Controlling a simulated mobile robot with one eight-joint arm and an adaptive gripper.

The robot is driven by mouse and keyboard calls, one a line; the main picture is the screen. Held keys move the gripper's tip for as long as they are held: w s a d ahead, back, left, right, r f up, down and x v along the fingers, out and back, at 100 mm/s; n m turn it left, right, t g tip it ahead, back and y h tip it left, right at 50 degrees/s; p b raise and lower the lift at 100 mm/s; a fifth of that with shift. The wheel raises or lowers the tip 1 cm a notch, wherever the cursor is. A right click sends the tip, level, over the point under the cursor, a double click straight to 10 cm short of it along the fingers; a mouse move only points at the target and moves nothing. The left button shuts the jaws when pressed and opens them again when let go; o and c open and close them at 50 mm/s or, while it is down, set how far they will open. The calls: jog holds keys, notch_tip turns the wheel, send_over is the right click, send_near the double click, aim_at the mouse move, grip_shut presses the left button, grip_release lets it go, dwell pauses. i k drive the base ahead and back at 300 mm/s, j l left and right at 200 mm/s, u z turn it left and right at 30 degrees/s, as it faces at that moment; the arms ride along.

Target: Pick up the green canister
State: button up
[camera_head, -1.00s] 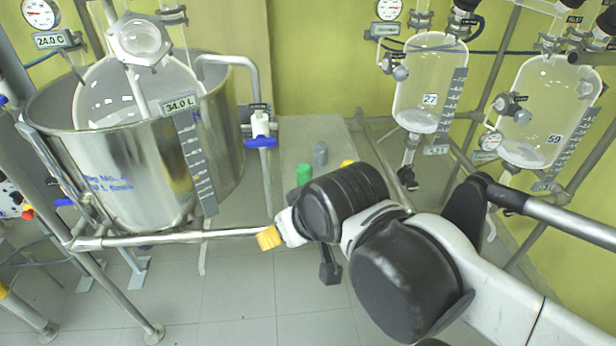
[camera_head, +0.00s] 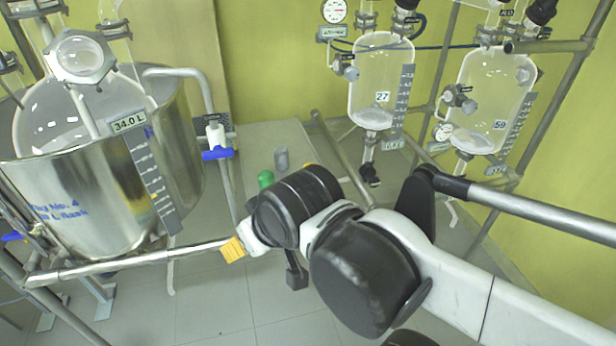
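The green canister (camera_head: 265,179) stands on a grey bench (camera_head: 262,140) near the middle of the picture. Its lower part is hidden behind my arm. The end of my arm is in front of the bench, closer to the camera. A small dark part of my gripper (camera_head: 296,276) shows below the black wrist joint. The fingertips are hidden, so I cannot tell whether it is open or shut. I see no contact between it and the green canister.
A grey canister (camera_head: 281,158) stands just behind and right of the green one. A yellow canister (camera_head: 308,166) is mostly hidden by my arm. A large steel vessel (camera_head: 90,190) with a metal rail stands left. Glass reactors (camera_head: 381,75) hang on a frame at right.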

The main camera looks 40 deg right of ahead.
aim_at(267, 178)
jog(key=k+l+z, duration=0.6)
jog(key=l+z, duration=0.15)
